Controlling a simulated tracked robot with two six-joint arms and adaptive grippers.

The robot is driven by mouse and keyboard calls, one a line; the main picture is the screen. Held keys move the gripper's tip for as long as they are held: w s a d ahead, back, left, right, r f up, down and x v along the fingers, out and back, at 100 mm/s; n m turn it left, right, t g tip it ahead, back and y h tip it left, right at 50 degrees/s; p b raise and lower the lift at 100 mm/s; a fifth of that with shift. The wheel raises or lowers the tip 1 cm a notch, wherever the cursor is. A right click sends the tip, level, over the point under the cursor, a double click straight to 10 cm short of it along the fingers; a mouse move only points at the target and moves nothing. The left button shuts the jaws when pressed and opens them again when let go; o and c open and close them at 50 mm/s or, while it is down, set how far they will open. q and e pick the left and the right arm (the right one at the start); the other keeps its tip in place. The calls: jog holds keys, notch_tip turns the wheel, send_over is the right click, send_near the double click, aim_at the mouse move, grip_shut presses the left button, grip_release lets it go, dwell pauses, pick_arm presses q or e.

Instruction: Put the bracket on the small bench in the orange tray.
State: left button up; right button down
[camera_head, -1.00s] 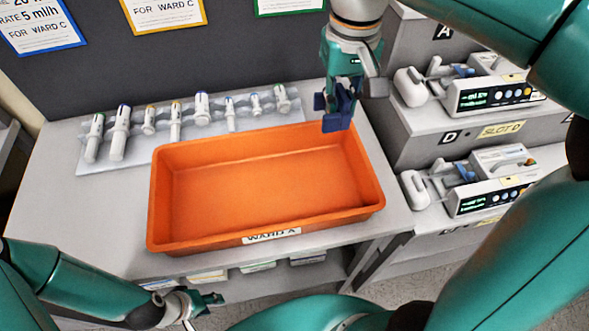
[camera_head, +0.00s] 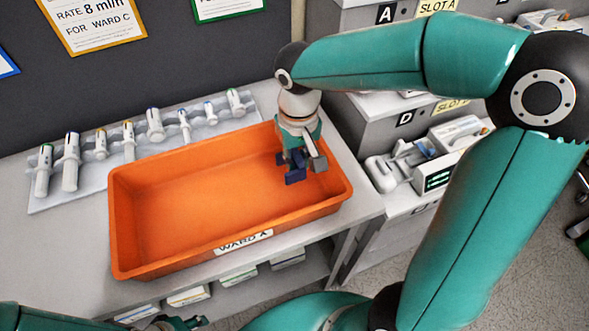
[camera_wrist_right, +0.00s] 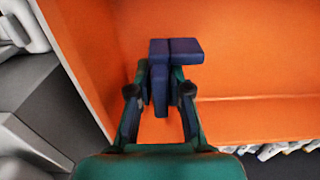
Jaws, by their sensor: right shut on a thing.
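The orange tray (camera_head: 180,255) stands on a pale grey bench top, with a "WARD A" label on its front wall. My right gripper (camera_head: 299,158) is inside the tray's outline near its right end. It is shut on a dark blue bracket (camera_head: 292,174). In the right wrist view, the bracket (camera_wrist_right: 176,49) sticks out past the fingertips of the right gripper (camera_wrist_right: 160,88), with orange tray surface behind it. I cannot tell whether the bracket touches the tray floor. My left gripper (camera_head: 182,323) shows only partly at the bottom edge; its opening is unclear.
A rack (camera_head: 88,178) of several syringes lies behind the tray. Grey stepped shelves with a pump (camera_head: 445,160) stand to the right. The tray's interior is otherwise empty. My right arm crosses the right side of the view.

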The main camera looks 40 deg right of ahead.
aim_at(297, 170)
jog(key=shift+f, duration=1.7)
jog(key=shift+f, duration=0.15)
jog(key=c, duration=1.1)
grip_release()
notch_tip(297, 170, up, 12)
jog(key=shift+r+p, duration=0.2)
jog(key=shift+p, duration=0.15)
jog(key=shift+s+f, duration=0.1)
